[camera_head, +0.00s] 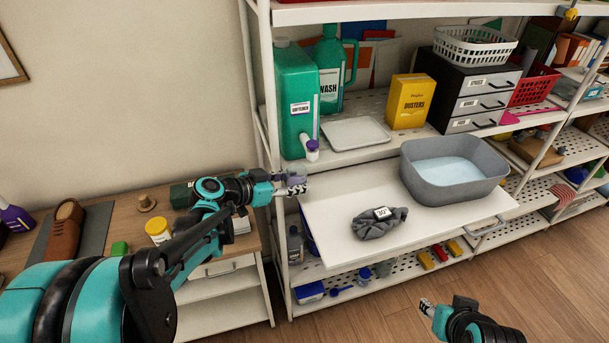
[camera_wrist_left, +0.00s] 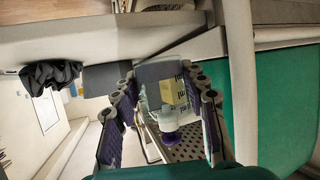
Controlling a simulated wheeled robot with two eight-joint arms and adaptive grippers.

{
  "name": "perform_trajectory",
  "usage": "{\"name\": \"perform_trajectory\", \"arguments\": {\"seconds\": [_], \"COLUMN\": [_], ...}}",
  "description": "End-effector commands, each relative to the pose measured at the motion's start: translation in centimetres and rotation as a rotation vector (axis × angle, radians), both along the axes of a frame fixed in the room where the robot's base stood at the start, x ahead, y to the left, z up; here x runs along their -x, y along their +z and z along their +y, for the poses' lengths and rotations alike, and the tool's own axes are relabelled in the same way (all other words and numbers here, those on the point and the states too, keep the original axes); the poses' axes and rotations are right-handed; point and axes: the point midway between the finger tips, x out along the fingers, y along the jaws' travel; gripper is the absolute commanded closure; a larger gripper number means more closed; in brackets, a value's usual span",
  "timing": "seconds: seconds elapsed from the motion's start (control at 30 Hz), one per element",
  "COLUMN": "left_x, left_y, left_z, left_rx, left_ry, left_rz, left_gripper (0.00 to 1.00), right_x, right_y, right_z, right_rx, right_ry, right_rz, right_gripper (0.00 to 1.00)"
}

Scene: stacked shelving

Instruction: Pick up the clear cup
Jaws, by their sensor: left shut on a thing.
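My left gripper (camera_head: 295,184) is at the left front edge of the shelf unit, below the green softener jug's tap. In the left wrist view its two fingers (camera_wrist_left: 165,105) close on the sides of a clear cup (camera_wrist_left: 150,98) with dark "ml" marks. The cup is see-through, and yellow and grey show through it. In the head view the cup is hard to make out among the fingers. My right gripper (camera_head: 427,306) is low at the bottom right, apart from the shelves; its jaws are too small to judge.
The green softener jug (camera_head: 296,95) has a white tap with a purple top (camera_head: 312,147). A white tray (camera_head: 355,133) and yellow dusters box (camera_head: 411,102) share its shelf. A grey basin (camera_head: 453,178) and dark cloth (camera_head: 378,226) sit on the white board (camera_head: 335,215) below.

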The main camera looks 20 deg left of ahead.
Motion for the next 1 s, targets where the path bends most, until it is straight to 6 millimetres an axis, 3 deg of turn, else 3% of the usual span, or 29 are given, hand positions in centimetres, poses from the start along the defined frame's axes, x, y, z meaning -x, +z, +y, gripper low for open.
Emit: {"name": "perform_trajectory", "arguments": {"seconds": [0.5, 1.0], "left_x": [6.1, 9.7], "left_y": [0.1, 0.0], "left_z": [4.3, 6.7], "left_rx": [0.000, 0.000], "left_ry": [0.003, 0.001], "left_rz": [0.000, 0.001], "left_gripper": [0.89, 0.89], "right_x": [0.0, 0.0], "right_y": [1.0, 1.4], "right_z": [0.0, 0.0], "right_rx": [0.000, 0.000], "right_ry": [0.000, 0.000], "right_rz": [0.000, 0.000], "right_gripper": [0.60, 0.60]}}
